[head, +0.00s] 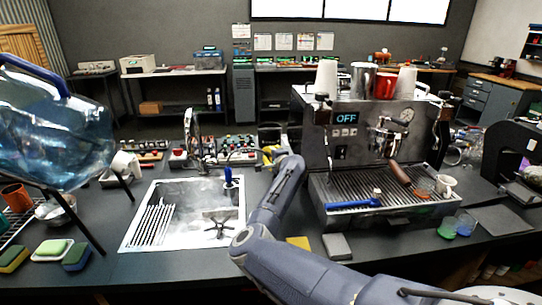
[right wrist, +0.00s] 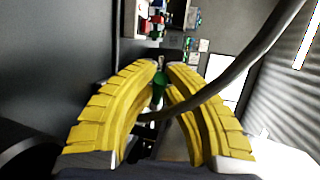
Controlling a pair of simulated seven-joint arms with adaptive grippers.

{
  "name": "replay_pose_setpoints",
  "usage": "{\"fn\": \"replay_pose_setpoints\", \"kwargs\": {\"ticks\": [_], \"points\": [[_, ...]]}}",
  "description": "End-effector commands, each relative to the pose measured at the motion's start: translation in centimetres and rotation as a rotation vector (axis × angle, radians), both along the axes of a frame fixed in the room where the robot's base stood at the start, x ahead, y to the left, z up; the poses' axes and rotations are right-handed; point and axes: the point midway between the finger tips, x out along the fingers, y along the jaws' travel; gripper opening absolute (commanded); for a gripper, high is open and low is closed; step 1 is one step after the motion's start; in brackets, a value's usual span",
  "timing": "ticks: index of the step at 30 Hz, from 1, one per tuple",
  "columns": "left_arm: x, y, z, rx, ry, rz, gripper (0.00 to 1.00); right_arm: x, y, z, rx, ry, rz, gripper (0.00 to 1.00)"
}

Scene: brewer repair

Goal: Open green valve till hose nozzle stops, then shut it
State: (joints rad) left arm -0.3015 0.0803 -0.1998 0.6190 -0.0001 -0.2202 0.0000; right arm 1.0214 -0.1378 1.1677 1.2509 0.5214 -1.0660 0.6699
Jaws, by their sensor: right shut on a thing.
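The green valve (right wrist: 160,88) shows in the right wrist view, between the yellow fingers of my right gripper (right wrist: 166,72). The gripper is shut on it. In the head view my right gripper (head: 269,138) is at the back of the counter, between sink and coffee machine, mostly behind my own arm; I cannot make out the valve there. A black hose (right wrist: 238,75) curves across the right wrist view, past the fingers. A blue upright piece (head: 228,176) stands at the sink's back right; I cannot tell whether it is the hose nozzle. My left gripper is not in view.
The steel sink (head: 130,232) is left of my right arm. The coffee machine (head: 345,155), its display reading OFF, stands to the right with cups on top.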

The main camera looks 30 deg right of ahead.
Motion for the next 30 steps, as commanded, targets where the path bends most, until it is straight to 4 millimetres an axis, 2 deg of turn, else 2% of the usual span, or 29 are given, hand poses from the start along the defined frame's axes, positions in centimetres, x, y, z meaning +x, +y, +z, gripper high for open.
{"fn": "replay_pose_setpoints", "kwargs": {"ticks": [4,5,11,22,30], "points": [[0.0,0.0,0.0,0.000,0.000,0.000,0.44,0.0,0.0,0.0,0.000,0.000,0.001,0.00],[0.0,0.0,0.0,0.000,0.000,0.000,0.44,0.0,0.0,0.0,0.000,0.000,0.000,0.13],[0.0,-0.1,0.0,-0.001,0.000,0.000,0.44,0.0,0.0,0.0,0.000,0.000,0.000,0.34],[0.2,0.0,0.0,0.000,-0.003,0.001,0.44,-0.4,0.1,0.1,0.000,0.000,-0.001,0.34],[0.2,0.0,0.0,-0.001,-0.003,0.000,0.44,-3.3,0.4,0.7,0.000,0.000,-0.002,0.34]]}}
